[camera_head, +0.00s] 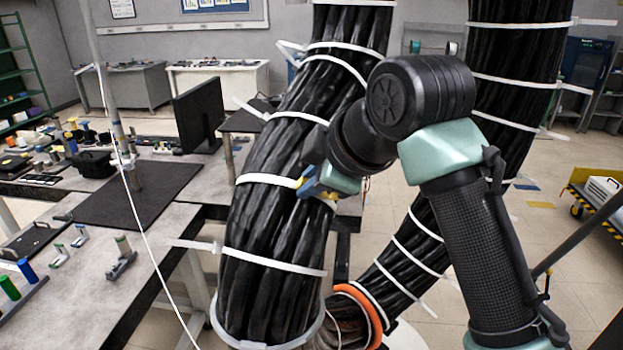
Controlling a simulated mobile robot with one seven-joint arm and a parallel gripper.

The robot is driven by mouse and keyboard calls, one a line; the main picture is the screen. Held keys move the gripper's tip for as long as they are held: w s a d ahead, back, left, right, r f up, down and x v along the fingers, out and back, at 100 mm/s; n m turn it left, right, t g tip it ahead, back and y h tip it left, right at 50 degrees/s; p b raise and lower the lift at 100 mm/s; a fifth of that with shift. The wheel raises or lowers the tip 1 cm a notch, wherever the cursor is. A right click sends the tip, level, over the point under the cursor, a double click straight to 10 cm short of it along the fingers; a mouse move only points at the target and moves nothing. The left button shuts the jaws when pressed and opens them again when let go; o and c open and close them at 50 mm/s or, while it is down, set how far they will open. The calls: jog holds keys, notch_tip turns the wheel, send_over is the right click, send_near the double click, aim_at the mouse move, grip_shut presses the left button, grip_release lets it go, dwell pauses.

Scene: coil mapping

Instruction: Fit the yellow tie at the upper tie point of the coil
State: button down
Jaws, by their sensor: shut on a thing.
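The coil (268,228) is a thick bundle of black cables that rises through the middle of the view, with several white ties around it. My gripper (308,187) is at the right side of the bundle, around its mid-height in view, by a white tie. Its blue fingers are shut on a small yellow piece (299,183), which I take to be the yellow tie. Only a bit of yellow shows at the fingertips; whether it goes around the cables is hidden. I cannot tell which spot is the upper tie point.
A second black bundle (515,60) stands to the right, behind my arm. A workbench (95,270) with tools and a dark monitor (199,115) is at left. An orange ring (366,310) is low near the coil.

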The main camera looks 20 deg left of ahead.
jog(key=c, duration=0.8)
grip_release()
jog(key=shift+o, duration=0.2)
jog(key=b+v, duration=0.4)
jog(key=v, duration=0.9)
jog(key=w+a+r+m+t+y, duration=0.2)
jog(key=w+r+m+t+y, duration=0.15)
jog(key=r+m+t, duration=0.55)
jog(key=s+d+r+m+t+h, duration=0.3)
jog(key=s+d+m+t+h, duration=0.8)
jog(key=s+d+m+t, duration=0.1)
jog(key=shift+d+r+t, duration=0.35)
jog(key=shift+d+t, duration=0.05)
